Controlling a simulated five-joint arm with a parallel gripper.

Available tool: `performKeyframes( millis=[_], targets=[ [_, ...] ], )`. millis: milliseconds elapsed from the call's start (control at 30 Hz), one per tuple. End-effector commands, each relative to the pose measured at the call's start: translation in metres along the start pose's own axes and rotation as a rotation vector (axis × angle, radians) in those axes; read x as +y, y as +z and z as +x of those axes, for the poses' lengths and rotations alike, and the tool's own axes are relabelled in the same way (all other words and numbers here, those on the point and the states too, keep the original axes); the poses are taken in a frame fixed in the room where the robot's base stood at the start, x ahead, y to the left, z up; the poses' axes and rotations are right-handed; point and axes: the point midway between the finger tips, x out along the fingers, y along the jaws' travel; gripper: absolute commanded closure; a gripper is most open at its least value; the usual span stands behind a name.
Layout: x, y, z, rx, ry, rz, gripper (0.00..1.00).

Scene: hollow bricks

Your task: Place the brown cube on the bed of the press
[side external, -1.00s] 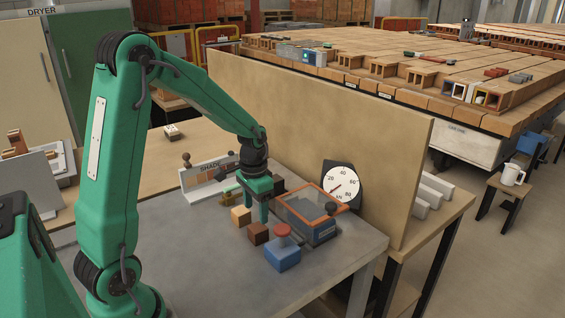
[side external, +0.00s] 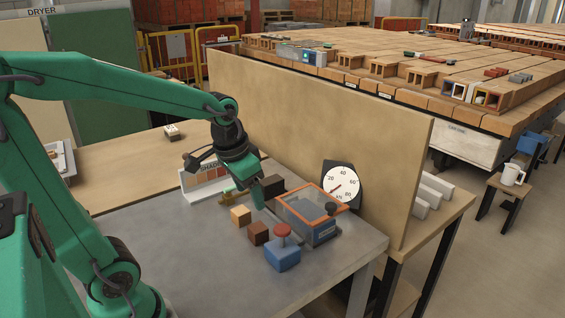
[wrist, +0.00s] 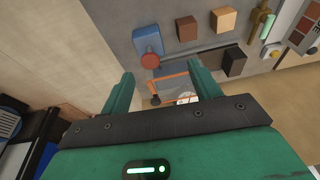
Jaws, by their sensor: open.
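The brown cube (side external: 258,233) stands on the grey table between a tan cube (side external: 240,215) and a blue box with a red button (side external: 282,255). In the wrist view, the brown cube (wrist: 187,28) is at the top. The press (side external: 312,222), with an orange frame around its top, stands right of the cubes; in the wrist view, part of its orange frame (wrist: 172,79) shows between my fingers. My gripper (side external: 258,195) is tilted, open and empty, beside a dark cube (side external: 273,186) behind the brown one. Both fingers of my gripper (wrist: 166,84) show, spread apart.
A dial gauge (side external: 342,187) stands behind the press, before a tall beige partition (side external: 390,150). A shade board (side external: 205,176) and a small green-and-brass tool (side external: 233,197) are left of the dark cube. The table's front left is clear.

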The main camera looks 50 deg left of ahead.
Motion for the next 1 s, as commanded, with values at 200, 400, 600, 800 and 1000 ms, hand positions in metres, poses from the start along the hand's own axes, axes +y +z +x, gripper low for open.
performKeyframes(
  millis=[200,400,600,800,1000],
  targets=[
    [0.02,0.022,-0.031,0.091,0.006,-0.005,0.38],
    [0.034,0.044,-0.051,0.166,0.019,-0.014,0.38],
    [0.042,0.059,-0.06,0.215,0.032,-0.021,0.38],
    [0.045,0.065,-0.063,0.229,0.037,-0.024,0.38],
    [0.045,0.065,-0.063,0.229,0.037,-0.024,0.34]
  ],
)
